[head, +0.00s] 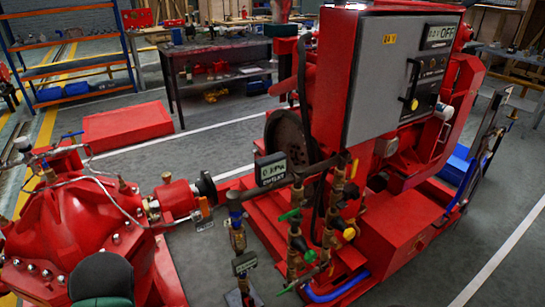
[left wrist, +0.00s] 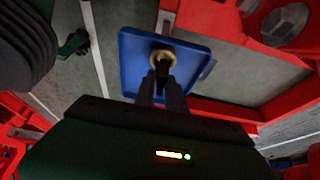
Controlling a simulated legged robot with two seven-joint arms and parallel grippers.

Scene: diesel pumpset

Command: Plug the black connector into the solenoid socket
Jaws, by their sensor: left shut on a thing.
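In the left wrist view, the two dark fingers of my left gripper (left wrist: 161,82) are shut on a small black piece, which I take to be the black connector (left wrist: 163,67). A tan ring (left wrist: 177,53) shows around or just behind the connector; I cannot tell if they touch. Behind them is a blue tray-like plate (left wrist: 199,72). The fingers hide part of the connector. In the head view neither gripper shows; only a dark green rounded part, likely my arm, is at the bottom left. I cannot make out the solenoid socket for sure.
A red pump (head: 75,225) stands at the left. The red engine set with a grey control panel (head: 385,75) fills the right. Pipes with brass valves (head: 297,245) and an outlet gauge (head: 271,168) stand in the middle. A workbench (head: 215,65) is behind.

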